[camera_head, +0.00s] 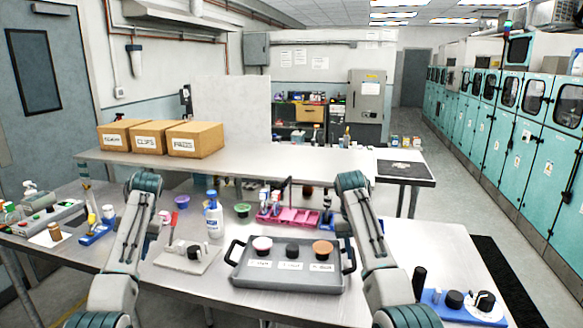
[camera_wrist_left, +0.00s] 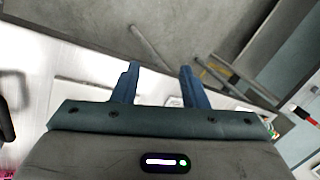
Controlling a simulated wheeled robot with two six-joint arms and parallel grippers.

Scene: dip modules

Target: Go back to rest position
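My left gripper (camera_wrist_left: 158,88) shows in the left wrist view with its two blue fingers apart and nothing between them. Beyond the fingers are a white surface edge and grey floor. In the head view my left arm (camera_head: 128,235) rises from the lower left and bends at a teal joint over the table; its gripper cannot be made out there. My right arm (camera_head: 367,235) rises from the lower right and bends in a similar way. My right gripper is not visible, hidden behind or beyond the arm.
A dark handled tray (camera_head: 243,278) with pink, black and orange round items stands between my arms. A white-and-blue bottle (camera_head: 213,215), pink rack (camera_head: 296,217) and white plate (camera_head: 180,259) are near it. A blue board (camera_head: 447,311) lies right. Boxes (camera_head: 195,140) sit on the rear table.

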